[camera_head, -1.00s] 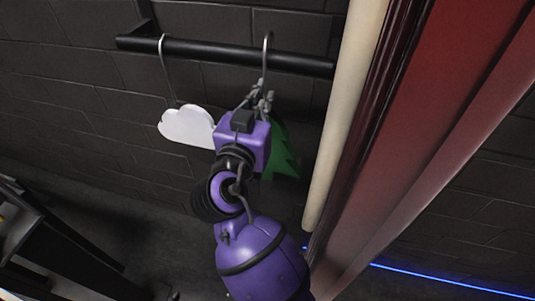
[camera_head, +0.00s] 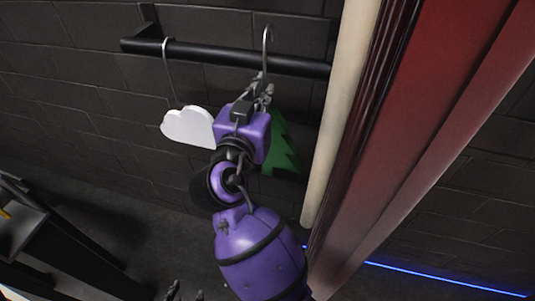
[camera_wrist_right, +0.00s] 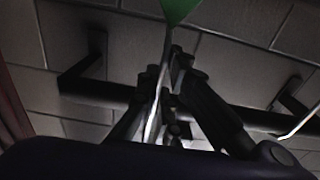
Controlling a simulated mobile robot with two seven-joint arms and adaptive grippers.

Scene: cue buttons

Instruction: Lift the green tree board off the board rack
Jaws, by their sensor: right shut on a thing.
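The green tree board (camera_head: 282,148) hangs upright at the right of the rack, partly hidden behind my right arm. Its tip also shows in the right wrist view (camera_wrist_right: 178,9). Its wire hook (camera_head: 268,42) rises above the black bar of the board rack (camera_head: 215,53). I cannot tell whether the hook still touches the bar. My right gripper (camera_head: 264,86) is shut on the tree board's wire, just above the board and below the bar. My left gripper (camera_head: 187,291) shows only as fingertips at the bottom edge, apart and empty.
A white cloud board (camera_head: 188,127) hangs on its own hook left of my right gripper, close to it. A pale post (camera_head: 343,120) and a red panel (camera_head: 425,120) stand close on the right. A dark brick wall is behind the rack.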

